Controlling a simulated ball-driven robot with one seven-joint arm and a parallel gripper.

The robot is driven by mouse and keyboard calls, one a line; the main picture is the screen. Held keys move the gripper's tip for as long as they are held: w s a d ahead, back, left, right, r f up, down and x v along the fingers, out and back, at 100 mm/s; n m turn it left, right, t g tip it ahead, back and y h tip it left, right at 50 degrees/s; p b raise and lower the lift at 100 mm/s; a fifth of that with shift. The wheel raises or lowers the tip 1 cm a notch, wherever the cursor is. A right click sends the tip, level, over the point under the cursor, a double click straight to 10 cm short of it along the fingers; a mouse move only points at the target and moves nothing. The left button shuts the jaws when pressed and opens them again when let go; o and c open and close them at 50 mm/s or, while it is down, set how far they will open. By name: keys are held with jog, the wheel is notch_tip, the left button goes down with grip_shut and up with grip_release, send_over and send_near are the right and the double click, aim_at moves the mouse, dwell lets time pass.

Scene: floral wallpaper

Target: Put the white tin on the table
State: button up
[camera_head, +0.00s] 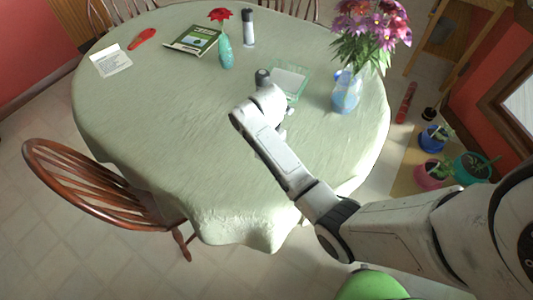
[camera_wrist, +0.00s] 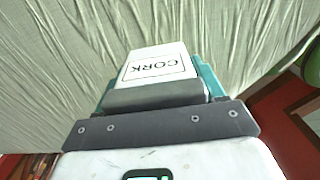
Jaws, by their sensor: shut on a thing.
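The white tin (camera_wrist: 157,64), marked CORK, is at the end of my gripper (camera_wrist: 156,92) in the wrist view, and the gripper is shut on it. The lettering appears upside down in that view. Pale green cloth fills the view beyond the tin; whether the tin touches it cannot be told. In the head view, the cloth-covered table (camera_head: 160,120) is large and rounded, and my arm reaches over its middle right part. The tin is not clearly visible there, as my arm's end hides it.
A glass vase of flowers (camera_head: 346,92) stands right of my arm's end, near a green-edged flat item (camera_head: 291,80). The table's left and front are clear.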

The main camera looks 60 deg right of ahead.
jog(key=shift+w+d+f, duration=0.1)
jog(key=shift+w+f, duration=0.2)
jog(key=shift+f, duration=1.55)
jog(key=shift+f, duration=0.15)
jog(key=o, duration=1.2)
jog(key=shift+o, duration=0.2)
